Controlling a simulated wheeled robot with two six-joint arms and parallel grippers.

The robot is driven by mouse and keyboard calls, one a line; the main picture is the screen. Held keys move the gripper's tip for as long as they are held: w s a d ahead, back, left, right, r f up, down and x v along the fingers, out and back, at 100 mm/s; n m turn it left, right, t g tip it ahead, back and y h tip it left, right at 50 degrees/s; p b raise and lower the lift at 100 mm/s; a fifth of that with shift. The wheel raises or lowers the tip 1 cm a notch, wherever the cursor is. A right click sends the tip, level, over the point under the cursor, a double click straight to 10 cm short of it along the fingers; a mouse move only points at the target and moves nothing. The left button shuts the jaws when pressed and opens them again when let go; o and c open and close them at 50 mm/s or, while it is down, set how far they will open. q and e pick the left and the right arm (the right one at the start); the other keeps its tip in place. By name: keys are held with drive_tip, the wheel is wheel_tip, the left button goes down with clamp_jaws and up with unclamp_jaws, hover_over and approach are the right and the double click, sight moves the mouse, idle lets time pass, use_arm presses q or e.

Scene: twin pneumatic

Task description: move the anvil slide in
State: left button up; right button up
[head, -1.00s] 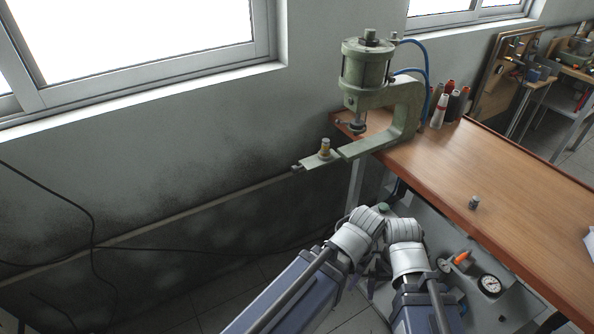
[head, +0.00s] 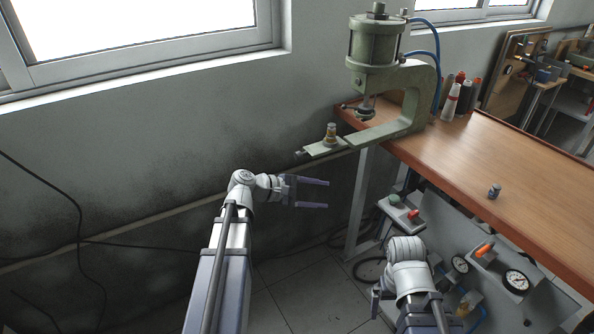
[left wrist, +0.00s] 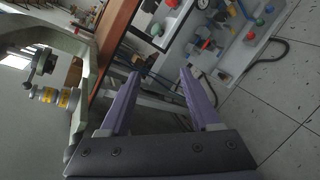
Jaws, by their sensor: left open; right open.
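The anvil slide (head: 327,149) is a flat green bar sticking out to the left from the base of the green pneumatic press (head: 412,98). A small brass-coloured anvil (head: 331,131) stands upright on it, and the anvil also shows at the left of the left wrist view (left wrist: 55,97). My left gripper (head: 328,195) is open and empty, below the slide and apart from it, with its fingers pointing right. Its two purple fingers (left wrist: 160,80) show in the left wrist view with nothing between them. My right gripper (head: 375,304) is low, below the table; its fingers are mostly hidden by its wrist.
The wooden table (head: 510,165) carries a small metal cylinder (head: 494,191) and several thread cones (head: 452,98) behind the press. A control panel with gauges (head: 516,281) and buttons (head: 395,200) is below the table edge. The space left of the slide is clear.

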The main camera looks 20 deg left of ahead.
sight(296, 157)
use_arm(q)
drive_tip(key=w+a+r+n+t+b, duration=0.1)
drive_tip(key=a+r+n+t, duration=0.2)
drive_tip(key=a, duration=0.4)
drive_tip(key=w+a+r+n+t+b, duration=0.1)
drive_tip(key=a+r+n+t, duration=0.15)
drive_tip(key=a+n, duration=0.4)
drive_tip(key=shift+m+t+y, duration=0.3)
drive_tip(key=shift+m+t, duration=0.15)
drive_tip(key=shift+m, duration=0.5)
drive_tip(key=shift+f+x, duration=0.25)
drive_tip(key=shift+x, duration=1.5)
drive_tip(key=shift+f+x, duration=0.2)
drive_tip(key=shift+x, duration=1.6)
use_arm(e)
drive_tip(key=shift+f, duration=1.8)
use_arm(q)
drive_tip(key=shift+w+a, duration=0.1)
drive_tip(key=shift+a, duration=0.05)
clamp_jaws()
